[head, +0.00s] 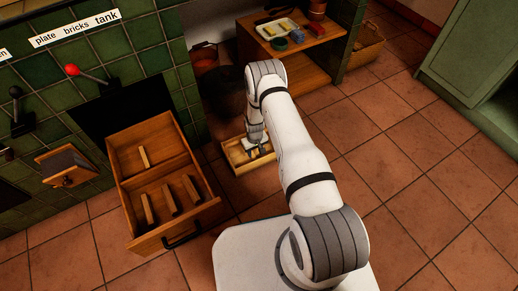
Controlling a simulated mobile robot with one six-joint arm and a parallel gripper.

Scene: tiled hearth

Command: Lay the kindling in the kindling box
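Several short wooden sticks of kindling lie in an open wooden drawer at the left of the head view. One stick (144,157) is in its far compartment, and three, such as the middle one (169,199), are in its near compartment. A small, low wooden box (237,162) stands on the floor to the right of the drawer; it looks like the kindling box. My gripper (258,150) is down at this box, over or inside its opening. My wrist and gripper hide part of the box's inside, and the fingers are too small to tell whether they hold anything.
The open drawer (173,240) juts from the green tiled hearth. A small tilted bin (66,166) and levers (86,73) are farther left. A wooden shelf (300,42) with a tray stands behind my arm, a basket (366,45) beside it. The tiled floor at right is clear.

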